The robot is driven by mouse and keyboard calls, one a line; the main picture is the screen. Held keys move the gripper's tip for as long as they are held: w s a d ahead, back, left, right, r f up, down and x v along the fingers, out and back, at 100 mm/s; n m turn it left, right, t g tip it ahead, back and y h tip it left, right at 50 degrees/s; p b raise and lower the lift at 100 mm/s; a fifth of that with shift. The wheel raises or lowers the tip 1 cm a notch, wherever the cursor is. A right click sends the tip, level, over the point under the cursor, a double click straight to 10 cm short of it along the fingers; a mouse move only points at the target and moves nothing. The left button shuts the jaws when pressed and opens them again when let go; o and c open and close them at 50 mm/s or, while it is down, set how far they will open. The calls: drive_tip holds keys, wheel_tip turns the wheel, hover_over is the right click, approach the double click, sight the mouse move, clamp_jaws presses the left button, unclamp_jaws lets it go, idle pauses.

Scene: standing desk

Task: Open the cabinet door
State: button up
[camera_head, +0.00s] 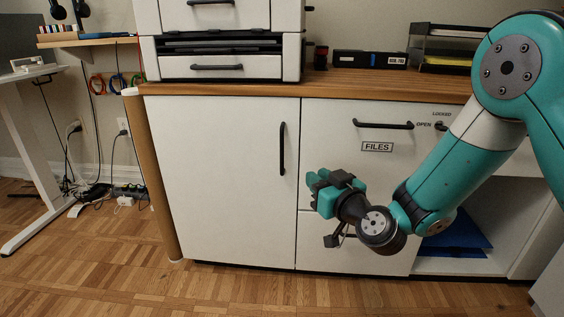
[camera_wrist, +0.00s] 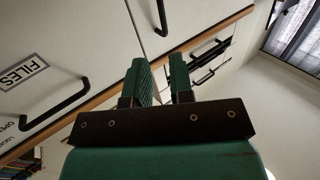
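The white cabinet door (camera_head: 220,185) is shut, with its face flush with the cabinet front. Its black vertical bar handle (camera_head: 282,148) sits near the door's upper right edge. In the wrist view a black handle (camera_wrist: 162,18), seemingly the same one, shows beyond the fingers near the top edge. The gripper is not touching the handle.
Right of the door is a drawer with a black handle (camera_head: 383,125) and a FILES label (camera_head: 377,147). A lock (camera_head: 440,126) is beside it. An open shelf holds blue folders (camera_head: 455,240). A wooden post (camera_head: 150,175) stands at the door's left. The floor in front is clear.

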sight(283, 149)
drive_tip(key=p+x, duration=0.3)
drive_tip(key=x, duration=1.2)
drive_tip(key=shift+w+a, duration=0.15)
drive_tip(key=shift+w, duration=0.15)
drive_tip(key=shift+w+a+r, duration=0.1)
drive_tip(key=shift+w+a, duration=0.25)
drive_tip(key=shift+w, duration=0.25)
drive_tip(key=shift+c, duration=0.2)
clamp_jaws()
